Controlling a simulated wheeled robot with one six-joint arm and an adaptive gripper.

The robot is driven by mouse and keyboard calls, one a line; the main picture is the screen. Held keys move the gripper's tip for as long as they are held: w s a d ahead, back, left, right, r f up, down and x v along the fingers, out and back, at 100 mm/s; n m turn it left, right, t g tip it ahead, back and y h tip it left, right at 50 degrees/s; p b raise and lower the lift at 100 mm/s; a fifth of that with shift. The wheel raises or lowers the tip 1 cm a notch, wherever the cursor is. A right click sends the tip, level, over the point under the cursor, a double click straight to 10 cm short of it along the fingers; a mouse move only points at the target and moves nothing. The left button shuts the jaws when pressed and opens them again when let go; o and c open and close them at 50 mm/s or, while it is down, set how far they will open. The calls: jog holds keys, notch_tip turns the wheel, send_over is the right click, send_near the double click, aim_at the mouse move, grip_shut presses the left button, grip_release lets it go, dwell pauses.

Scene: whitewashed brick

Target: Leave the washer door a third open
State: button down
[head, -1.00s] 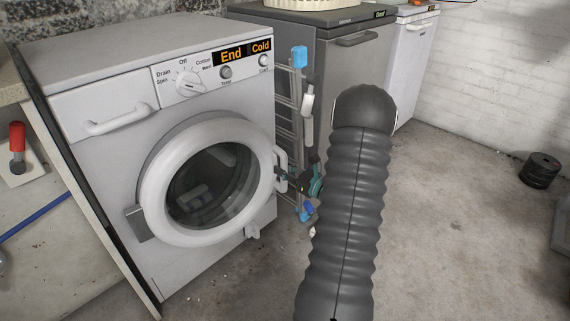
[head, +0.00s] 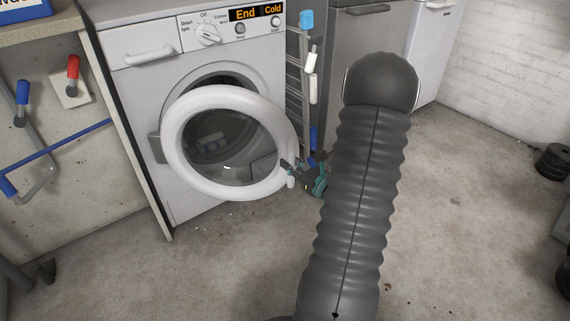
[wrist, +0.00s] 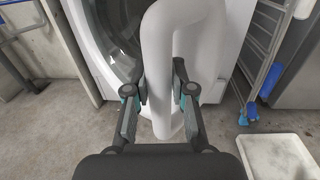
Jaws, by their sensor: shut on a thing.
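The white washer (head: 148,70) stands at the left of the head view, its display reading "End" and "Cold". Its round door (head: 177,150) has a white ring and dark glass. It is swung partly open on its left-side hinge, with a gap to the washer front.
A folded drying rack (head: 294,75) with blue ends stands right of the washer, close to my gripper. A grey appliance (head: 350,30) is behind it. A white tray (wrist: 280,160) lies on the floor at right. The floor before the washer is clear.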

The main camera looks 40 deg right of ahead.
jog(key=shift+s, duration=0.25)
jog(key=c, duration=1)
grip_release()
jog(key=shift+c, duration=0.2)
jog(key=shift+o, duration=0.3)
jog(key=shift+a, duration=0.1)
jog(key=shift+a, duration=0.1)
jog(key=s+d, duration=0.1)
jog(key=s, duration=1.1)
jog(key=shift+w, duration=0.1)
